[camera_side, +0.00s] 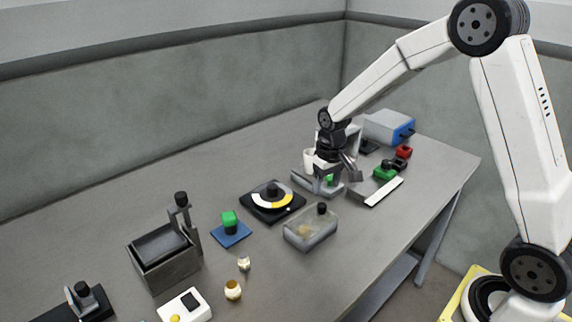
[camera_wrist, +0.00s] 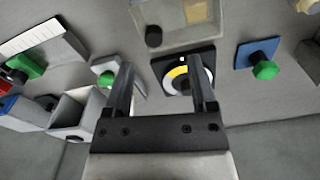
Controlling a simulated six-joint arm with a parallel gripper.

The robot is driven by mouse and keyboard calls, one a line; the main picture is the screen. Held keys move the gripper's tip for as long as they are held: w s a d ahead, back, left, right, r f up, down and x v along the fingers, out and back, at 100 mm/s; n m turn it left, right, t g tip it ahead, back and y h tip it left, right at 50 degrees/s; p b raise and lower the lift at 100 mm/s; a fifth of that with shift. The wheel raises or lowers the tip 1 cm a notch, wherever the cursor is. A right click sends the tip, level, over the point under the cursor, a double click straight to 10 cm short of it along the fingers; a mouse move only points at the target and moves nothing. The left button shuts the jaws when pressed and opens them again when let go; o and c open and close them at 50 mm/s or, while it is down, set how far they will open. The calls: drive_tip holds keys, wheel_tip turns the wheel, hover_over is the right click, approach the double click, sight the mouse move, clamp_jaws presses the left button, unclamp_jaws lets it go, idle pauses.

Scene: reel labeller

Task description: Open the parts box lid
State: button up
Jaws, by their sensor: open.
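The parts box (camera_side: 309,232) is a clear, see-through box with a black knob (camera_side: 322,208) on top, standing near the front of the table; its lid looks closed. A tan thing shows dimly inside. In the wrist view the box (camera_wrist: 190,32) is at the top, partly cut off, with its knob (camera_wrist: 153,36) at its lower left. My gripper (camera_side: 337,180) is open and empty, behind and right of the box in the side view. In the wrist view the gripper (camera_wrist: 160,72) has its two fingers spread, with the knob beyond them, apart from it.
A black unit with a yellow-white dial (camera_side: 272,197) is left of the box. Beyond it are a green knob on a blue plate (camera_side: 230,227) and a dark grey bin (camera_side: 165,256). Small brass pieces (camera_side: 233,290) lie in front. A white strip (camera_side: 384,192) is on the right.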

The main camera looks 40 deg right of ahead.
sight(322, 204)
drive_tip(key=shift+w+d+f, duration=0.2)
drive_tip(key=shift+w+d, duration=0.2)
drive_tip(key=shift+w, duration=0.15)
drive_tip(key=shift+w+d+f, duration=0.15)
drive_tip(key=shift+w+d, duration=0.25)
drive_tip(key=shift+w, duration=0.15)
drive_tip(key=shift+f, duration=3.9)
clamp_jaws()
